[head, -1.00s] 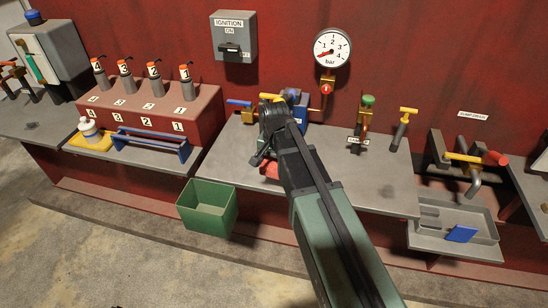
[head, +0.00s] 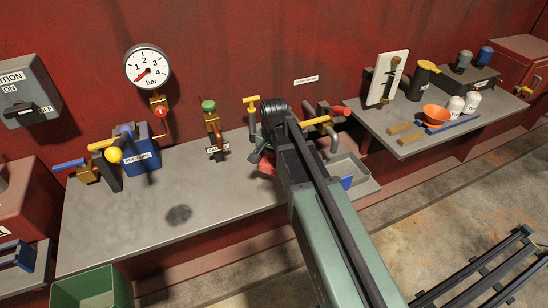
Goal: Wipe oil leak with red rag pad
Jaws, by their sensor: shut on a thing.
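A dark, roughly round oil stain (head: 178,215) lies on the bare grey bench top (head: 110,215). My gripper (head: 264,151) is near the right end of this bench, to the right of the stain and apart from it. It is shut on the red rag pad (head: 265,166), of which only a small red part shows beside the jaws. My arm hides the rest of the pad, and I cannot tell how high it is above the bench.
A green-topped valve (head: 209,107), a yellow-handled valve (head: 251,105) and a blue box (head: 139,150) stand along the bench's back. A grey tray (head: 350,170) is right of my gripper. A green bin (head: 92,290) stands in front. The bench around the stain is clear.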

